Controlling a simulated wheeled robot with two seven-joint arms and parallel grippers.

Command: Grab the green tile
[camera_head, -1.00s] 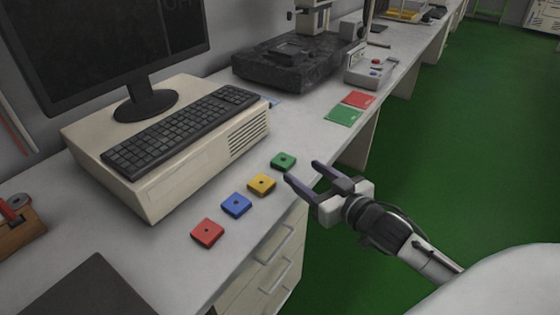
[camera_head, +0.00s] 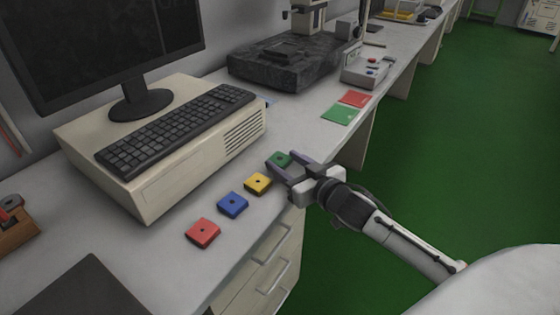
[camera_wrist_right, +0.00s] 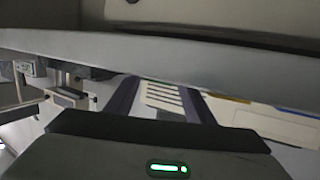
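The small green tile (camera_head: 280,158) lies on the bench at the far end of a row of coloured tiles. My right gripper (camera_head: 283,161) comes in from the lower right in the head view. Its two dark fingers are apart, one on each side of the green tile, and partly cover it. I cannot tell whether they touch it. In the right wrist view the fingers (camera_wrist_right: 160,103) also show with a gap between them; I cannot make out the tile there. My left gripper is not in view.
Yellow (camera_head: 257,183), blue (camera_head: 232,204) and red (camera_head: 203,232) tiles line up toward the near left. A beige computer (camera_head: 160,180) with a keyboard (camera_head: 178,130) stands behind the row. Flat green (camera_head: 341,115) and red (camera_head: 355,99) squares lie farther along. The bench edge is close to the gripper.

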